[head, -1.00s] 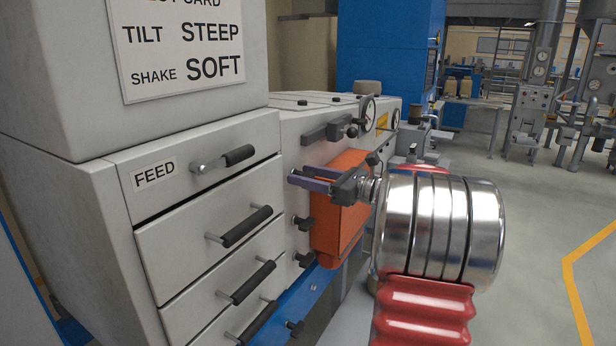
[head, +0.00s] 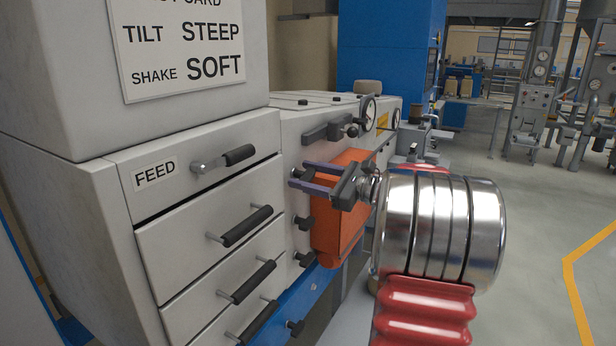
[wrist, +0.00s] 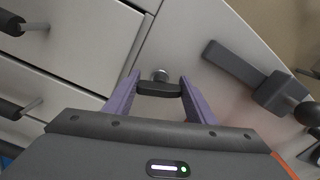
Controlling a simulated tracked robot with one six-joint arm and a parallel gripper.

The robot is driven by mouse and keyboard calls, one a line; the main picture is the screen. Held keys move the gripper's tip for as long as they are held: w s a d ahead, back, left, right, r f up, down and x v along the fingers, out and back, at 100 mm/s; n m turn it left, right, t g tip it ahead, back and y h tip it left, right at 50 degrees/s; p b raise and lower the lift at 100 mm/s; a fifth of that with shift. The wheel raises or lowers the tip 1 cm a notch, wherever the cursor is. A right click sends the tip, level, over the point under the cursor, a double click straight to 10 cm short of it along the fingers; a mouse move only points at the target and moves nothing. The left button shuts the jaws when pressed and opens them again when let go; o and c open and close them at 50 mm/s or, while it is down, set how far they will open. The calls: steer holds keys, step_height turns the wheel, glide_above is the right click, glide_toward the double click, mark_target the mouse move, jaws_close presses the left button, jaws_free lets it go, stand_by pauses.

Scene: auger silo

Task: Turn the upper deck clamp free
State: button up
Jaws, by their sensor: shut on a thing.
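The upper deck clamp (wrist: 160,89) is a small dark bar on a metal stud on the pale panel of the machine. In the wrist view it lies crosswise between the two purple fingers of my gripper (wrist: 159,90), which is shut on it. In the head view, my gripper (head: 294,179) reaches the panel just right of the drawers, and its fingers and body mostly hide the clamp.
Similar dark clamps (head: 303,222) sit lower on the panel. An orange box (head: 340,218) stands close behind my gripper. A dark lever (wrist: 235,67) and a gauge (head: 368,112) are nearby. Drawers (head: 217,220) with black handles are at left; open floor lies right.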

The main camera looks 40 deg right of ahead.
steer(key=n, duration=0.7)
steer(key=shift+a+f, duration=0.1)
steer(key=n, duration=0.4)
steer(key=shift+f, duration=0.1)
steer(key=shift+a+f+n, duration=0.1)
steer(key=shift+f+n, duration=0.05)
steer(key=shift+n, duration=1.45)
steer(key=o, duration=1)
steer(key=shift+o, duration=0.2)
steer(key=shift+s, duration=0.15)
steer(key=shift+s+d, duration=0.25)
steer(key=v, duration=1.3)
